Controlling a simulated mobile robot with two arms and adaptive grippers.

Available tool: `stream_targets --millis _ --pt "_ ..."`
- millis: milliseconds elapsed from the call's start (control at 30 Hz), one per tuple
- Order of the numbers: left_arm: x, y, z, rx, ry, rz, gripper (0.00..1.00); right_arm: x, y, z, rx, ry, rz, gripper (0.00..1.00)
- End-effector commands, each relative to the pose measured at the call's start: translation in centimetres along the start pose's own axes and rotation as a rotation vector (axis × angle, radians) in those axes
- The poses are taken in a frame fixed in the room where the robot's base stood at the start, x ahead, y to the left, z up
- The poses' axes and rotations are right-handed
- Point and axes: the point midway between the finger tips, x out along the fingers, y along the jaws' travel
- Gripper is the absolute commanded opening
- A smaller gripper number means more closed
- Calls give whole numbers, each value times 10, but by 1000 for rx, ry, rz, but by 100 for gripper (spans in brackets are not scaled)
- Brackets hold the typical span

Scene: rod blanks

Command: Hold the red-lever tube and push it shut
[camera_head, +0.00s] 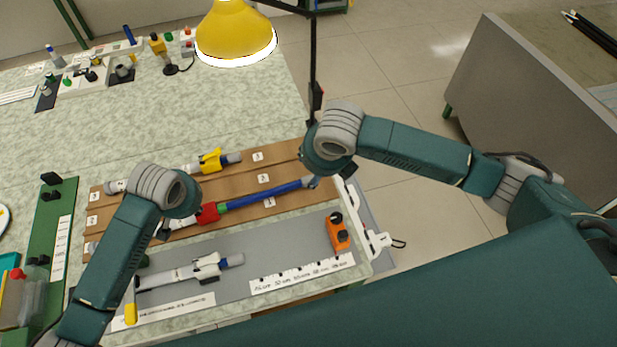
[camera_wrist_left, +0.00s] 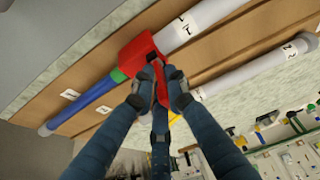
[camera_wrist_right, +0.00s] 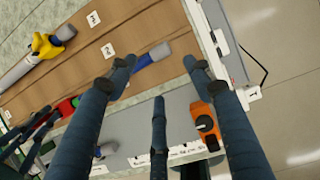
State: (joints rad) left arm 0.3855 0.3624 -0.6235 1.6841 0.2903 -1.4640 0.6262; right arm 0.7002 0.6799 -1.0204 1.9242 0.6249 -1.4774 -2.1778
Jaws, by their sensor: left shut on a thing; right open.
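The red-lever tube lies across the brown board, with a white outer tube (camera_wrist_left: 205,20), a red clamp with lever (camera_head: 208,212), a green ring (camera_head: 222,208) and a blue inner rod (camera_head: 262,195) reaching right. My left gripper (camera_wrist_left: 159,88) is shut on the red lever part; in the head view its wrist hides part of it. My right gripper (camera_wrist_right: 161,66) is open above the right end of the board. The blue rod's end (camera_wrist_right: 153,56) shows between its fingers, nearer the left finger. In the head view, my right gripper (camera_head: 312,181) is by that rod end.
A yellow-lever tube (camera_head: 214,161) lies behind on the board. A white-lever tube (camera_head: 205,268) lies in front on the grey mat. An orange device (camera_head: 338,232) and a white ruler strip (camera_head: 300,275) are at the front right. A yellow lamp (camera_head: 235,35) hangs over the table.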

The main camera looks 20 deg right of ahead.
Motion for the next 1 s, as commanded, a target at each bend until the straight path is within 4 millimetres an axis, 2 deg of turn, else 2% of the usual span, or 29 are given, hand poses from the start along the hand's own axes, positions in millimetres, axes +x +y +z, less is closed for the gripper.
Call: stream_targets --millis 167,500,700,1000 --pt "0 0 0 -2 -1 1 0 12 1 -2 -37 2 2 52" --pt "0 0 0 -2 -1 1 0 78 1 -2 -33 2 1 52" --pt "0 0 0 -2 -1 1 0 107 1 -1 -33 1 1 52" --pt "0 0 0 -2 -1 1 0 120 0 0 -34 -1 1 52"
